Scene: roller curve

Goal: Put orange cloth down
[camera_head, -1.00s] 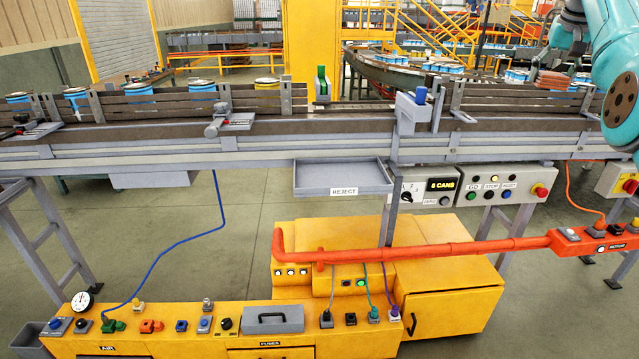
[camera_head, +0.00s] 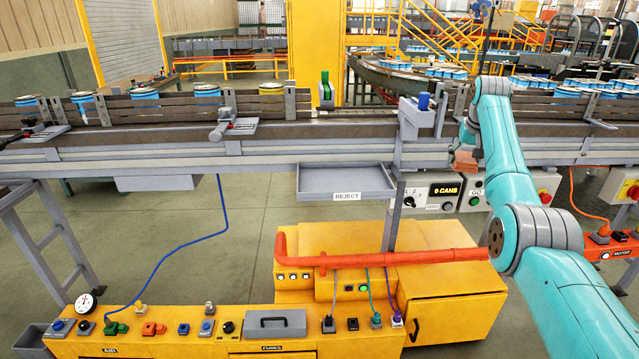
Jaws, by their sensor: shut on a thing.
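The orange cloth (camera_head: 464,161) is a small folded brownish-orange bundle. It shows just left of my forearm, in front of the conveyor's side rail and above the control panel. My gripper (camera_head: 466,149) is at the end of my teal wrist, mostly hidden by the arm, and is shut on the cloth. The fingers are too small and covered to make out. I cannot tell whether the cloth touches the conveyor or hangs free.
The conveyor (camera_head: 270,152) runs across the view, with cans behind its rails. A grey reject tray (camera_head: 345,182) hangs on its front. A yellow cabinet (camera_head: 455,305) and an orange pipe (camera_head: 400,258) stand below.

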